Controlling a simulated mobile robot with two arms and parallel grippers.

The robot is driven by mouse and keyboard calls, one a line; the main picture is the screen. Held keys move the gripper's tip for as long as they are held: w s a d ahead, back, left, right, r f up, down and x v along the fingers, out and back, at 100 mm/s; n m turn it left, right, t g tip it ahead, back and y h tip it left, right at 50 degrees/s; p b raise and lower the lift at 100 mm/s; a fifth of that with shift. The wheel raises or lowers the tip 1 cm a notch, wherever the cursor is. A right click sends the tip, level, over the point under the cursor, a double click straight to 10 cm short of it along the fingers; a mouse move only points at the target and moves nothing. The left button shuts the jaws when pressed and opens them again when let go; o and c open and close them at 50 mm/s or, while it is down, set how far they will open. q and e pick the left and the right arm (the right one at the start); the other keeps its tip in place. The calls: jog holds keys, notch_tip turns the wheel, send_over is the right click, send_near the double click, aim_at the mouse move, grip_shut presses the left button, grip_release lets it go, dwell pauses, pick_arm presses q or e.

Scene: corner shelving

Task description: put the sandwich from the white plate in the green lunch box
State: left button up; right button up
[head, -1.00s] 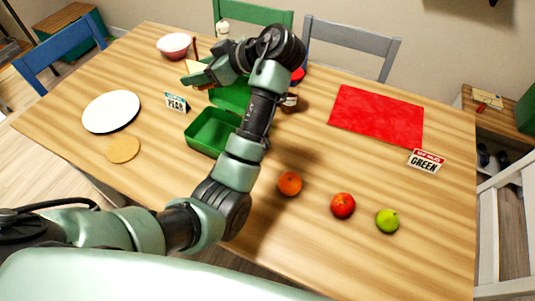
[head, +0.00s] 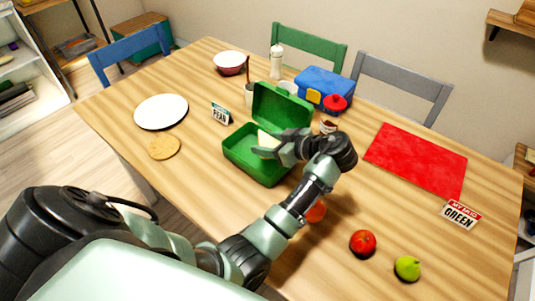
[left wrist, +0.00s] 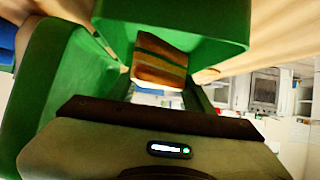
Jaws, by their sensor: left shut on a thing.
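The green lunch box (head: 243,164) stands open near the middle of the table, its lid (head: 283,112) raised at the back. My left gripper (head: 270,149) is shut on the sandwich (head: 265,139) at the box's opening. The gripper partly hides the sandwich and box, and I cannot tell whether the sandwich touches the box floor. In the left wrist view the sandwich (left wrist: 160,62) shows layered filling between green box surfaces (left wrist: 62,85). The white plate (head: 161,111) at the left of the table is empty. My right gripper is not in view.
A blue lunch box (head: 318,86) with a red item stands behind.

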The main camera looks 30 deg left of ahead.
pick_arm(q)
jog(key=shift+f, duration=2.45)
jog(key=shift+f, duration=0.1)
jog(key=o, duration=0.7)
